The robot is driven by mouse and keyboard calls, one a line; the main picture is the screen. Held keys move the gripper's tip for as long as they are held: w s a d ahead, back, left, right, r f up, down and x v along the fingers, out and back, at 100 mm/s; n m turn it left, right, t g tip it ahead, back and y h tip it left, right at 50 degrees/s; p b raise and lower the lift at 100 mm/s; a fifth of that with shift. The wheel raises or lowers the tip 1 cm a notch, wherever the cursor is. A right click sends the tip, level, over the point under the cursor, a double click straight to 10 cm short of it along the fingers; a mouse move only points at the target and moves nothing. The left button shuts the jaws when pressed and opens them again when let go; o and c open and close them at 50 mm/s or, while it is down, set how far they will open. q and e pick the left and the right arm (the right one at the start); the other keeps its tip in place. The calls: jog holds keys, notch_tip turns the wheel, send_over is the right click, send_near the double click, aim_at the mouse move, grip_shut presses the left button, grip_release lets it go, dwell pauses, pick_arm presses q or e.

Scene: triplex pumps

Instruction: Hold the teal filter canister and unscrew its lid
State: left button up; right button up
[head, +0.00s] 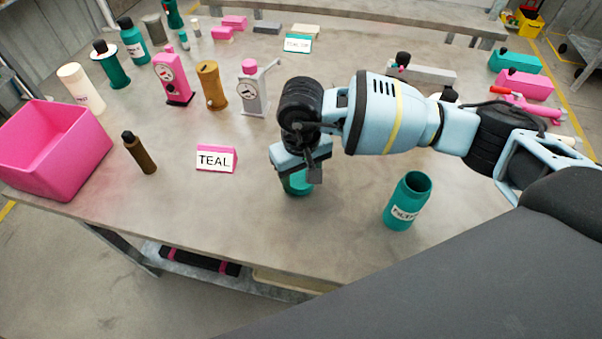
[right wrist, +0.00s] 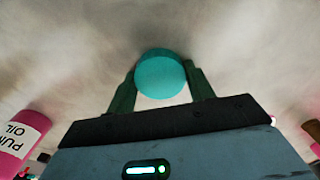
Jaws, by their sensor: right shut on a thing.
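The teal filter canister (head: 400,214) stands upright on the table, right of centre in the head view. Its top is open, showing a dark inside, and a white label is on its side. My right gripper (head: 299,174) points down at the table, left of the canister and apart from it. It is shut on a round teal lid (head: 296,186), partly hidden by the fingers. In the right wrist view the lid (right wrist: 160,76) sits between the two fingertips. It is at or close to the tabletop; I cannot tell if it touches. My left gripper is not in view.
A pink TEAL sign (head: 216,158) stands left of my right gripper, with a brown bottle (head: 139,153) and a pink bin (head: 55,145) further left. Several pumps and bottles stand behind. The table (head: 330,235) is clear between lid and canister.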

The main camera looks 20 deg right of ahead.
aim_at(301, 178)
jog(key=o, duration=1.1)
jog(key=shift+f, duration=0.1)
jog(key=shift+c, duration=0.2)
jog(key=shift+r, duration=0.3)
notch_tip(301, 178, up, 12)
jog(key=shift+f, duration=0.15)
